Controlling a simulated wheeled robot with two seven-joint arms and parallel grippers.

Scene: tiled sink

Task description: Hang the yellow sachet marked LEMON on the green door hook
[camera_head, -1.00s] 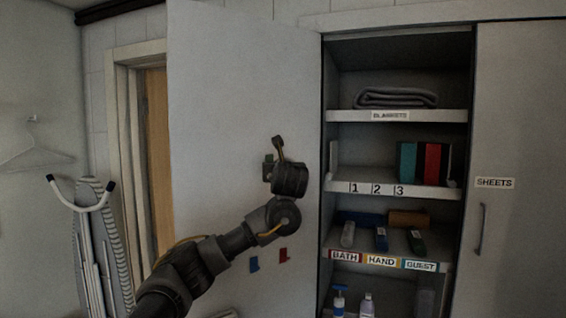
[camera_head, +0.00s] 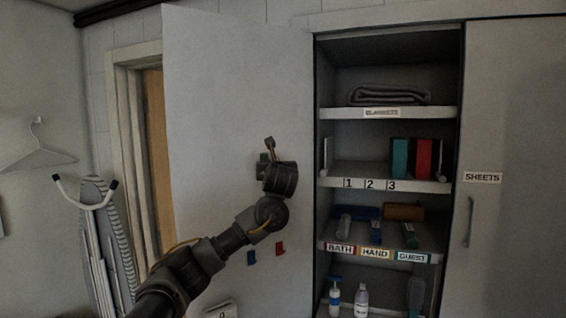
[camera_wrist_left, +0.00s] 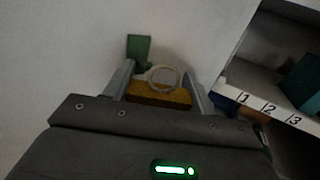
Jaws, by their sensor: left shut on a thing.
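In the left wrist view, the yellow sachet (camera_wrist_left: 158,95) is between the two fingers of my left gripper (camera_wrist_left: 160,82), which is shut on it. A pale ring (camera_wrist_left: 164,78) stands up from its top edge. No LEMON marking is readable. The green hook (camera_wrist_left: 138,48) is on the white door just beyond the left finger; ring and hook look close but apart. In the head view my left gripper (camera_head: 269,146) is in front of the door by the green hook (camera_head: 263,157), and the sachet is hidden there. My right gripper is out of view.
A blue hook (camera_head: 251,257) and a red hook (camera_head: 280,248) are lower on the open door (camera_head: 220,100). An open shelf cabinet (camera_head: 390,112) stands right of it. An ironing board (camera_head: 105,235) and a hanger (camera_head: 38,150) are at left.

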